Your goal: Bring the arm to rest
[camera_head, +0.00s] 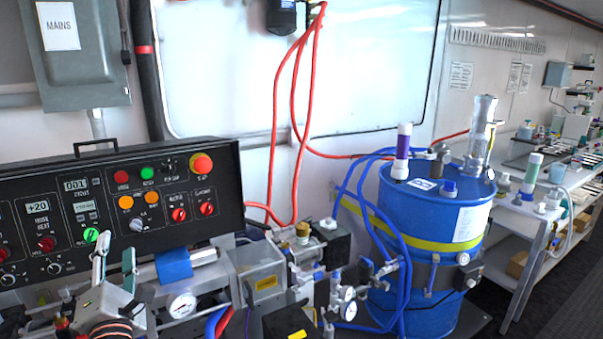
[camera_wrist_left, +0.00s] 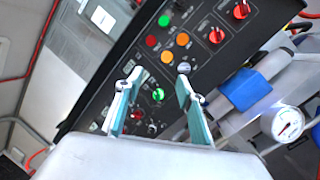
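My left gripper (camera_head: 115,262) is at the lower left of the head view, in front of the black control panel (camera_head: 60,215). Its two fingers stand apart with nothing between them. In the left wrist view the open fingers (camera_wrist_left: 156,90) point at the panel, and a green-lit knob (camera_wrist_left: 158,95) shows in the gap behind them. I cannot tell from these views how far the fingertips are from the panel face. My right gripper is in neither view.
A pressure gauge (camera_head: 182,304) and a pump with a blue band (camera_head: 173,265) stand right of the gripper. A blue drum (camera_head: 432,215) with hoses is in the middle right. A grey MAINS box (camera_head: 85,80) hangs above the panel. A shelf (camera_head: 545,225) stands far right.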

